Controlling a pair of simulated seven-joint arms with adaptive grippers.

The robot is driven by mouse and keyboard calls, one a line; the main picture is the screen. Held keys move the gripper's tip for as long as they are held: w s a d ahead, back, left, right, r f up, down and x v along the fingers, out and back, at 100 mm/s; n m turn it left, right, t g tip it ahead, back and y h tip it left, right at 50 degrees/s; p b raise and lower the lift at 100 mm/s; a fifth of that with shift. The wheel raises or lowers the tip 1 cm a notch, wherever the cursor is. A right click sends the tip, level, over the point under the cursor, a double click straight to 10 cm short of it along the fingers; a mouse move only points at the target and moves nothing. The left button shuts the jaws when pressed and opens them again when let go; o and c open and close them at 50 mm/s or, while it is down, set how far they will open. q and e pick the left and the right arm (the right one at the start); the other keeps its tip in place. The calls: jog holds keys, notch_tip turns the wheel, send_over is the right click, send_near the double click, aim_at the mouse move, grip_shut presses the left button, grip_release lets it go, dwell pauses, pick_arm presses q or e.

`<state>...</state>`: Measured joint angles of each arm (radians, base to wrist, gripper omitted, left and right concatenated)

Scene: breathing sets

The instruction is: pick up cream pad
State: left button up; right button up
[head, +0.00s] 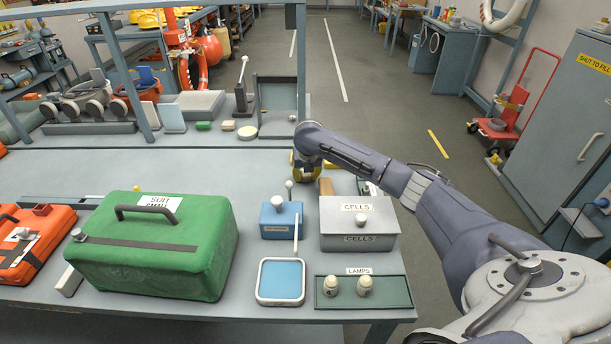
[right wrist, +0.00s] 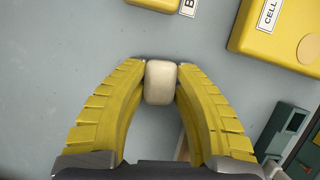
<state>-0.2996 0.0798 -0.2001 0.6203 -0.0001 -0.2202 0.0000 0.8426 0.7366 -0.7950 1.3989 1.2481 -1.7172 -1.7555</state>
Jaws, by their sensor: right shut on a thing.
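My right gripper (head: 305,172) is over the middle of the bench in the head view, largely hidden by my own wrist. In the right wrist view its yellow fingers (right wrist: 160,82) are shut on a small cream pad (right wrist: 160,90), a rounded block held between the fingertips. The held pad is hidden in the head view. Another small cream block (head: 228,126) lies at the back of the bench, beside a green one (head: 203,126). My left gripper is not in view.
A green case (head: 155,250) stands at the left front. A blue box (head: 281,217), a blue-topped tray (head: 280,281), a grey CELLS box (head: 358,226) and a LAMPS tray (head: 390,291) fill the right front. A yellow box (right wrist: 280,35) is near the right gripper.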

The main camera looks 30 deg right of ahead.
notch_tip(320, 180, up, 20)
dwell(0.6)
